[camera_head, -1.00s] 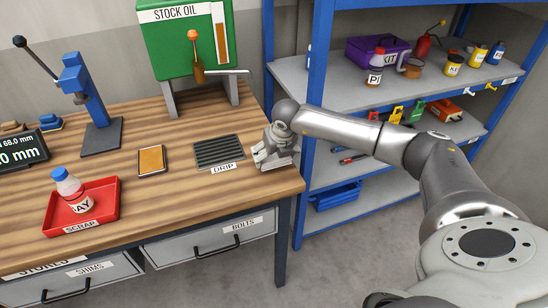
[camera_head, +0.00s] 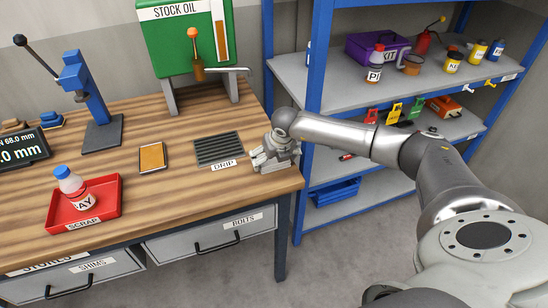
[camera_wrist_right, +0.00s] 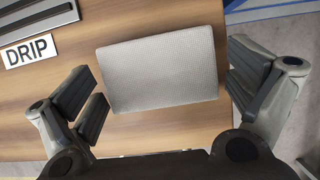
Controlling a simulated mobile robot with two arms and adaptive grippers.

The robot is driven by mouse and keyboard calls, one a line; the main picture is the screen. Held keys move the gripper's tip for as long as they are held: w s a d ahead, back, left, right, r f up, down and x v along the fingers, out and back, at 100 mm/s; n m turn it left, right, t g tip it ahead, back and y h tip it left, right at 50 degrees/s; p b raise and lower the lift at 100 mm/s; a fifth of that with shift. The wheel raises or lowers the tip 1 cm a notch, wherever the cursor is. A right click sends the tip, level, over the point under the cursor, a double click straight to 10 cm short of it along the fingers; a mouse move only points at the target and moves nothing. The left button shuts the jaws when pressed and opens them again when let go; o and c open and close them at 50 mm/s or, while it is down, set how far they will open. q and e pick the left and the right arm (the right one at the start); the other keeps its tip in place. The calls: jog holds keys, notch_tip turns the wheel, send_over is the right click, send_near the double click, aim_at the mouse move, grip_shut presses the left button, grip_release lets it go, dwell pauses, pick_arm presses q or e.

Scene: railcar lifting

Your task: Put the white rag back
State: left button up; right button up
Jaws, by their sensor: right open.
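The white rag (camera_wrist_right: 160,68) is a pale, textured, roughly rectangular folded cloth on the wooden bench top. It lies right of the DRIP label in the right wrist view. My right gripper (camera_wrist_right: 167,88) is open, with its fingers apart on the left and right sides of the rag. In the head view my right gripper (camera_head: 273,157) is low over the bench's right end, beside the drip grate (camera_head: 218,148). There I cannot clearly tell the rag from the gripper. My left gripper is not in view.
A red SCRAP tray (camera_head: 108,208) holds a bottle (camera_head: 72,188). A tan pad (camera_head: 152,158) lies left of the grate. The green STOCK OIL tank (camera_head: 165,55) stands behind. A blue-framed shelf (camera_head: 340,85) with several items stands right of the bench.

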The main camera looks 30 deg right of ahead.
jog(key=shift+r, duration=0.15)
jog(key=b+v, duration=0.3)
jog(key=v, duration=0.9)
jog(key=shift+s, duration=0.1)
